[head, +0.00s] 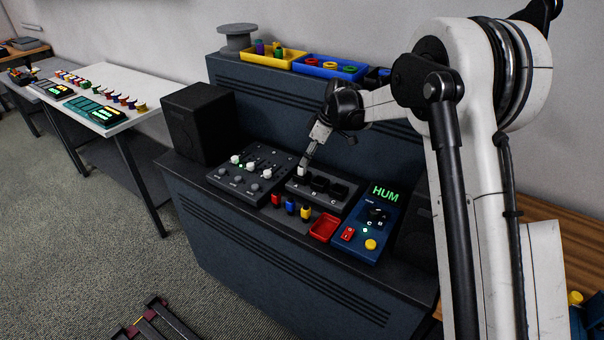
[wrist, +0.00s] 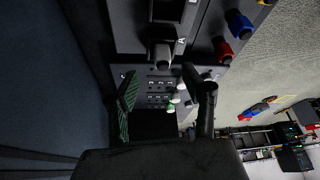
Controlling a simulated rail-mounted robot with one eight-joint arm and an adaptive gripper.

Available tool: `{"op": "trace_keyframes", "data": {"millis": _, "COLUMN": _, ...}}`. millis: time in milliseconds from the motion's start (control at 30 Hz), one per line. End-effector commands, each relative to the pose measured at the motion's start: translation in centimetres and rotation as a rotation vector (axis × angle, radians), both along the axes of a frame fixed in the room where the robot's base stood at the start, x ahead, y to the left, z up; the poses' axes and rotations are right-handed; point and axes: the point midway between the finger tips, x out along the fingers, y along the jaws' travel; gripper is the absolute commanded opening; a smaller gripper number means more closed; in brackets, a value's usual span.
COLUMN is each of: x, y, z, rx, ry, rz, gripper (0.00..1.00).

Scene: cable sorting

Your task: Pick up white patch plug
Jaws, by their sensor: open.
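The white patch plug (head: 301,172) stands at the left end of the dark patch box (head: 322,201), by the letter A. In the wrist view the pale plug (wrist: 162,56) shows just beyond the fingertips, roughly midway between them. My gripper (head: 305,162) comes down over the plug from above and behind. In the wrist view my gripper (wrist: 166,80) has its two fingers apart, with nothing held between them. Contact between the fingers and the plug cannot be made out. Black blocks sit along the rest of the box.
A mixer (head: 249,170) with white knobs lies left of the patch box. Red (head: 276,200), blue (head: 290,206) and yellow (head: 305,212) plugs stand in front. A speaker (head: 199,124) stands left.

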Motion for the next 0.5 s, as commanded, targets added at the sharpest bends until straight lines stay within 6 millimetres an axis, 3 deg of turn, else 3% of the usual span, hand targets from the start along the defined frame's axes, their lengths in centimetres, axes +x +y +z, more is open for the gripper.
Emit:
{"op": "trace_keyframes", "data": {"millis": 167, "x": 0.0, "y": 0.4, "z": -0.8, "rx": 0.0, "ry": 0.0, "rz": 0.0, "gripper": 0.44}}
{"op": "trace_keyframes", "data": {"millis": 500, "x": 0.2, "y": 2.0, "z": -4.7, "rx": 0.0, "ry": 0.0, "rz": 0.0, "gripper": 0.44}}
